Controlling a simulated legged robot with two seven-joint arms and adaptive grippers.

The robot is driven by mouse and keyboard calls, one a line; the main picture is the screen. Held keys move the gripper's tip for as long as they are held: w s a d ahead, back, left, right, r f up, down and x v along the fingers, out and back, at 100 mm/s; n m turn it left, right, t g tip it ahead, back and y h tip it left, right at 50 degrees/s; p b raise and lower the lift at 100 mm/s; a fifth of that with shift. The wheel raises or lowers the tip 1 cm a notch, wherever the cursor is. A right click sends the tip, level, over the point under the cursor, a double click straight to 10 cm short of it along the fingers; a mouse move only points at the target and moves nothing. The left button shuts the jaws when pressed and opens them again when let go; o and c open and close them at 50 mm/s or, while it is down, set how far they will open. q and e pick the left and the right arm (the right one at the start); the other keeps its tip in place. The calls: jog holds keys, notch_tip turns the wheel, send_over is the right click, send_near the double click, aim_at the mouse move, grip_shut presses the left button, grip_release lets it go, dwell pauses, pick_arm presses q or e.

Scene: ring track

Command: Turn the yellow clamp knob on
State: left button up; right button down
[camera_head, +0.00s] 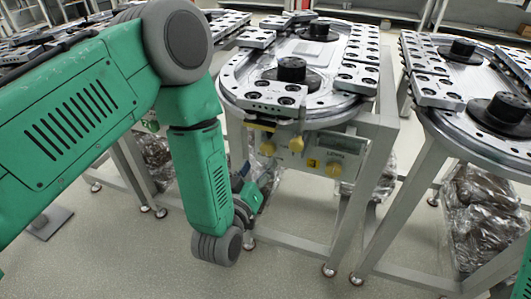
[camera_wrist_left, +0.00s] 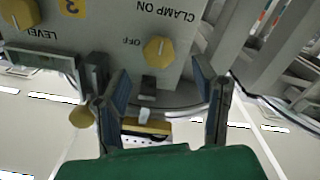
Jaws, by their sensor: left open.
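The yellow clamp knob (camera_wrist_left: 158,50) is on a grey control panel (camera_wrist_left: 115,35), which appears upside down in the left wrist view. "CLAMP ON" and "OFF" are printed near it. It also shows in the head view (camera_head: 267,148) at the panel's left end. My left gripper (camera_wrist_left: 161,72) is open, its two fingers to either side of the knob in the picture, and nothing is between them. The knob looks a little beyond the fingertips; contact is not visible. In the head view my left gripper (camera_head: 243,178) is small and partly hidden by my green arm. My right gripper is not in view.
A second yellow knob (camera_wrist_left: 20,12) marked "LEVEL" is on the same panel. Another yellow knob (camera_wrist_left: 80,117) sticks out near the left finger in the picture. The ring track (camera_head: 340,105) is above the panel, on metal legs (camera_head: 345,230). Open floor lies in front.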

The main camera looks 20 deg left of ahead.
pick_arm(q)
jog(key=s, duration=0.5)
jog(key=shift+s+a, duration=0.2)
jog(key=shift+s, duration=0.1)
jog(key=s+a+f+m+g, duration=0.1)
jog(key=s+a+f+g, duration=0.25)
jog(key=f, duration=0.25)
jog(key=s+a+f+m+g, duration=0.2)
jog(key=s+f+g, duration=0.15)
jog(key=f, duration=0.25)
jog(key=s+a+f+m+g, duration=0.1)
jog(key=s+a+f+g, duration=0.1)
jog(key=s+g, duration=0.3)
jog(key=s+a+f+m+g, duration=0.1)
jog(key=s+a+f+g, duration=0.2)
jog(key=s, duration=0.9)
jog(key=shift+s+a+f+g+y, duration=0.15)
jog(key=shift+s+f+g+y, duration=0.25)
jog(key=shift+g, duration=0.8)
